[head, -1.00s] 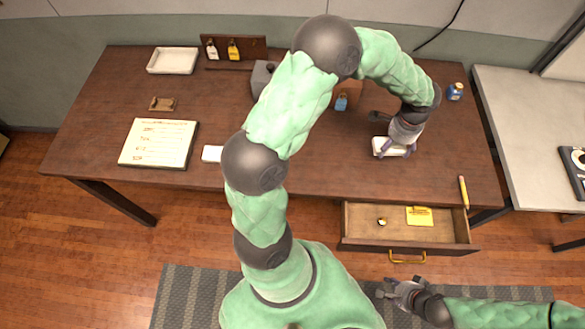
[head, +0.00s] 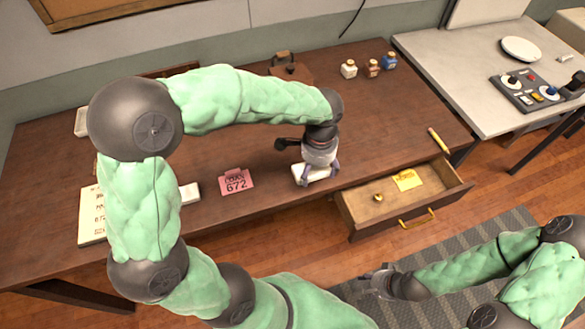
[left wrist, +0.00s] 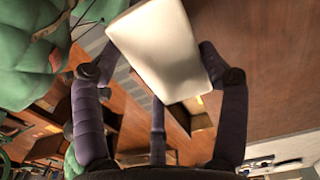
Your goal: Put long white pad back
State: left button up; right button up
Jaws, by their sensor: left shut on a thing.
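My left gripper (head: 319,171) is shut on a long white pad (head: 306,177), over the desk near its front edge, behind the open drawer. In the left wrist view the pad (left wrist: 158,50) lies between the fingers, one narrow end toward the camera. I cannot tell whether it touches the desk. A second small white block (head: 189,192) lies on the desk beside my left arm, partly hidden by it. My right gripper (head: 376,282) is low in front of the desk, clear of it; its fingers are too small to read.
The open drawer (head: 352,208) holds a yellow card (head: 406,180) and a small knob-like item (head: 378,197).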

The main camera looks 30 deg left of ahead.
pick_arm(q)
jog(key=w+a+f+b, duration=0.1)
jog(key=a+f, duration=0.1)
jog(key=w+a+f, duration=0.2)
jog(key=a+f, duration=0.1)
jog(key=w+a+f+b, duration=0.1)
jog(key=a+f, duration=0.1)
jog(key=a, duration=0.1)
jog(key=shift+w+a+f+b, duration=0.1)
jog(key=shift+w+f+b, duration=0.1)
jog(key=shift+w+b, duration=0.2)
jog(key=shift+w+a+f+b, duration=0.15)
jog(key=shift+f+b, duration=0.15)
jog(key=shift+f, duration=0.7)
jog(key=shift+w+a+f+b, duration=0.15)
jog(key=shift+f+b, duration=0.15)
jog(key=shift+f, duration=0.7)
jog(key=shift+s+f, duration=0.1)
jog(key=o, duration=1.1)
notch_tip(320, 180, up, 12)
jog(key=p, duration=0.3)
